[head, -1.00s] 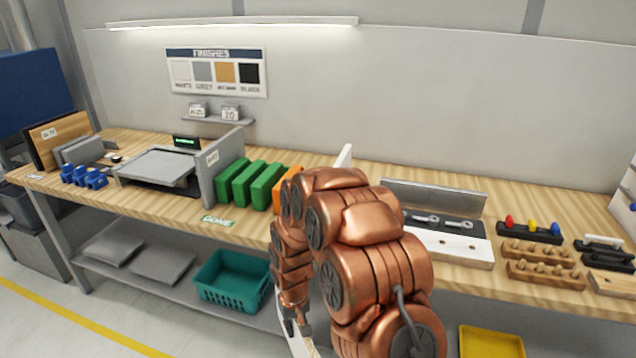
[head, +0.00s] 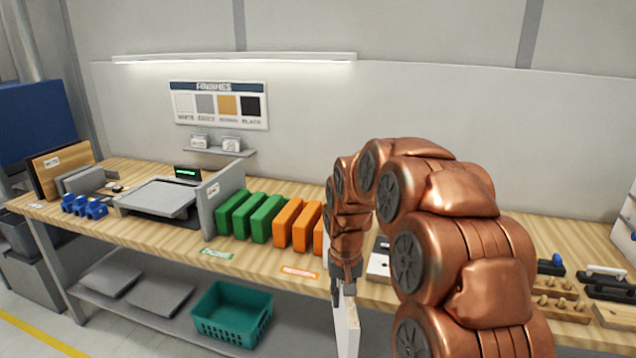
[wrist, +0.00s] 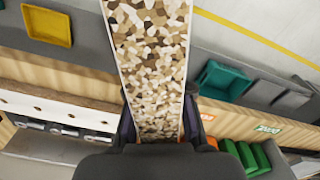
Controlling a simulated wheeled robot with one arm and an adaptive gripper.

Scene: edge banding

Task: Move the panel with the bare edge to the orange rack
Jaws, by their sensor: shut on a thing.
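My gripper (head: 344,287) is shut on a white panel (head: 346,328) that hangs upright below it, in front of the bench's front edge. In the wrist view the panel's speckled brown, bare chipboard edge (wrist: 150,50) faces the camera between the two fingers (wrist: 158,118). The orange rack (head: 291,224) stands on the bench, to the left of my gripper and behind it. Its right end is partly hidden by my arm. An orange label (head: 299,272) lies on the bench edge in front of it.
A green rack (head: 250,215) stands directly left of the orange one, with a green label (head: 217,254) in front. A grey upright panel (head: 222,190) stands left of that. A teal basket (head: 232,313) is on the lower shelf. A white board (head: 378,264) is behind my arm.

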